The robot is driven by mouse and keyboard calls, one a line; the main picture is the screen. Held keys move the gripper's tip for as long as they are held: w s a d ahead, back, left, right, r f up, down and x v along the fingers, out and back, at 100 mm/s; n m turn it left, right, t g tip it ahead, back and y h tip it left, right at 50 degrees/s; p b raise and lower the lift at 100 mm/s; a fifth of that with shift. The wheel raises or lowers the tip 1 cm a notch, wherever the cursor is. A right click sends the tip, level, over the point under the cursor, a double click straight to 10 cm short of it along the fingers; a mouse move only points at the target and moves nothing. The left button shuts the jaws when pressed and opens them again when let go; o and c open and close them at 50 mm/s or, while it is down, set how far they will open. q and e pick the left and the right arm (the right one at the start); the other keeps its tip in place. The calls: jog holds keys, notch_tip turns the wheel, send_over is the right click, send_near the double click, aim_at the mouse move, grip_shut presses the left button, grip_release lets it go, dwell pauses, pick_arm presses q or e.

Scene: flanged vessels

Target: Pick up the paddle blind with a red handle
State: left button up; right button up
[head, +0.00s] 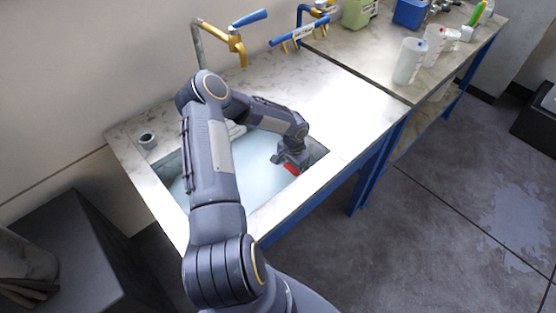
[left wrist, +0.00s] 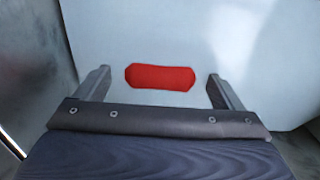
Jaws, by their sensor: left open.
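The red handle (left wrist: 160,77) shows in the left wrist view as a rounded bar against a pale surface. It lies between and just beyond the two fingers of my left gripper (left wrist: 162,85), which is open and empty. In the head view the red handle (head: 291,168) shows just below my left gripper (head: 284,160), at the right part of the sink basin (head: 262,178). The plate of the paddle blind cannot be told apart from the pale basin. My right gripper is not in view.
The sink sits in a marble counter (head: 330,95). A yellow tap with a blue lever (head: 236,42) stands behind it, and a small grey cup (head: 148,140) at the left. White bottles (head: 410,60) and a green container (head: 357,14) stand on the far counter.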

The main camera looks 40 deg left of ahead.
pick_arm(q)
jog(key=c, duration=1.5)
jog(key=shift+r, duration=0.1)
